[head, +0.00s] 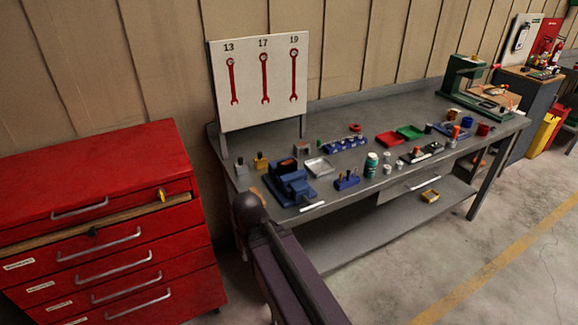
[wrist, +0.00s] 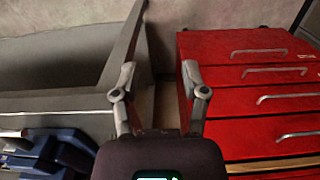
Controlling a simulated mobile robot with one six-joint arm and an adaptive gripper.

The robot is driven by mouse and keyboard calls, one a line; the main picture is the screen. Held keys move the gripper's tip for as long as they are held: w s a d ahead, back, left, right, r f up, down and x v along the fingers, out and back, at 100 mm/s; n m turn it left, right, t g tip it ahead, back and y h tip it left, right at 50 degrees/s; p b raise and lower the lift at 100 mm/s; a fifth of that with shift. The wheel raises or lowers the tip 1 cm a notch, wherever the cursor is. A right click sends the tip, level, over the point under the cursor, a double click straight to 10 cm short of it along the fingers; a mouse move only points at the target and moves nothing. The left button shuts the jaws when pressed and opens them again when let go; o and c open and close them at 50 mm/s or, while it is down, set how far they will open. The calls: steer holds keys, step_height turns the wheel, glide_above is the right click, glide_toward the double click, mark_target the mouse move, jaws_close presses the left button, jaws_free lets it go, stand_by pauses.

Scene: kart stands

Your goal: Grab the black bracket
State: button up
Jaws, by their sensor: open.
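I cannot clearly pick out a black bracket in either view. Small dark pieces (head: 416,156) lie among other parts toward the middle front of the grey workbench (head: 350,196), too small to identify. My gripper (wrist: 160,80) is open and empty in the wrist view, its two fingers spread apart. It points at the gap between the bench's side and the red drawer cabinet, with nothing between the fingers. In the head view my dark arm rises in front of the bench's left end, and the gripper's fingers cannot be made out there.
The red drawer cabinet (head: 92,190) stands left of the bench, one drawer slightly open. A blue vise (head: 290,186) sits at the bench's near left. A wrench board (head: 260,110) stands behind. Red (head: 389,139) and green (head: 410,132) trays lie further right. Floor at right is clear.

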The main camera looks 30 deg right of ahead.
steer(key=shift+d, duration=0.1)
steer(key=o, duration=0.4)
steer(key=shift+o, duration=0.2)
steer(key=w+d+r+m+h, duration=0.1)
steer(key=w+d+m+h, duration=0.1)
steer(key=w+m, duration=0.1)
steer(key=w+d+r+m+h+p, duration=0.1)
steer(key=w+d+r+m+h, duration=0.1)
steer(key=w, duration=0.4)
steer(key=w+d+r+m+h+p, duration=0.1)
steer(key=w+d+r+m+h, duration=0.1)
steer(key=w+d+m, duration=0.1)
steer(key=shift+w+d+r+m, duration=0.1)
steer(key=shift+w+d+m, duration=0.15)
steer(key=shift+w, duration=0.2)
steer(key=shift+w+d+r+m, duration=0.1)
steer(key=shift+w+m, duration=0.25)
steer(key=shift+w, duration=0.1)
steer(key=w+d+r+m+h+p, duration=0.2)
steer(key=w+r+m+h, duration=0.4)
steer(key=w, duration=0.5)
step_height(320, 180, up, 3)
steer(key=d+m, duration=0.1)
steer(key=m, duration=0.1)
steer(key=shift+w+d+f+m, duration=0.2)
steer(key=shift+w+m, duration=0.05)
steer(key=shift+m, duration=0.05)
